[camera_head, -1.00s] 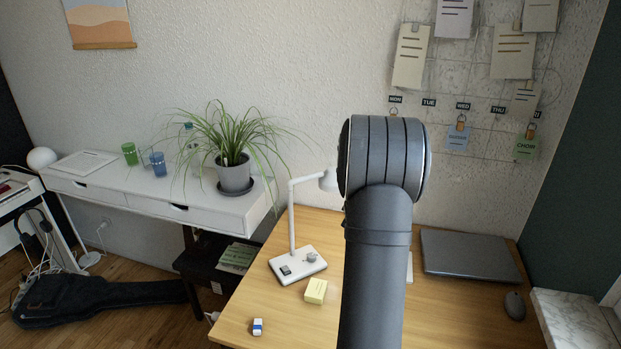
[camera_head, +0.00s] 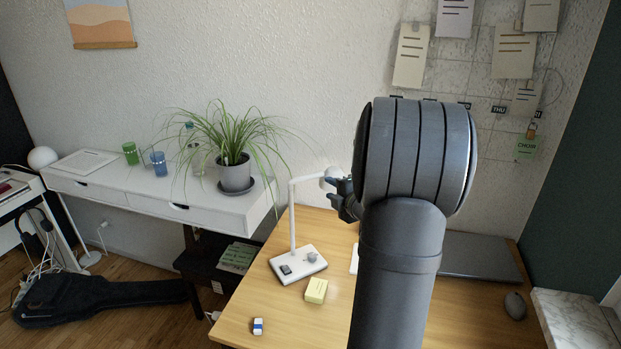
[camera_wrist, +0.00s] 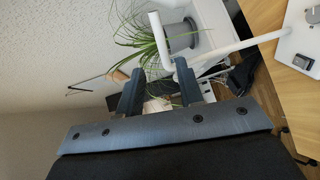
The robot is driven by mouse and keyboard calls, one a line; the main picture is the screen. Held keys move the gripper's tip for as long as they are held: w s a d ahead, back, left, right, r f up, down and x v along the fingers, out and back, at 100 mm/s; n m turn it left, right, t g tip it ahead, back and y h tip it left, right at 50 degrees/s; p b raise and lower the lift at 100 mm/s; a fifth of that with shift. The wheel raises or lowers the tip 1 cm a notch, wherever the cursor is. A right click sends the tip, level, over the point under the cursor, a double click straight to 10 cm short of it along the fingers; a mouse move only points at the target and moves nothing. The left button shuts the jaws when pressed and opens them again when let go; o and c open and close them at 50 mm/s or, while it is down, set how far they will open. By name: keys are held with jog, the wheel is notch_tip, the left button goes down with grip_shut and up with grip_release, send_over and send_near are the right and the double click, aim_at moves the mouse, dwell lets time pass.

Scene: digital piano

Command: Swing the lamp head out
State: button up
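The white desk lamp stands on its base (camera_head: 299,265) at the left of the wooden desk. Its upright pole (camera_head: 292,218) rises to a short arm that reaches right to the lamp head (camera_head: 330,174). My gripper (camera_head: 336,198) is beside the lamp head in the head view, partly hidden by my own wrist. In the wrist view my gripper (camera_wrist: 158,68) is open, its two dark fingers apart. The lamp's pole top and arm (camera_wrist: 157,40) show between and beyond the fingertips; I cannot tell whether they touch.
A potted plant (camera_head: 235,175) stands on the white side table (camera_head: 110,190), left of the lamp. A yellow note block (camera_head: 316,290) and an eraser (camera_head: 258,326) lie on the desk. A closed laptop (camera_head: 480,260) and a mouse (camera_head: 515,305) are at the right.

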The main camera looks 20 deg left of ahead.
aim_at(312, 178)
jog(key=x, duration=1.3)
jog(key=shift+w+a+f, duration=0.1)
grip_shut()
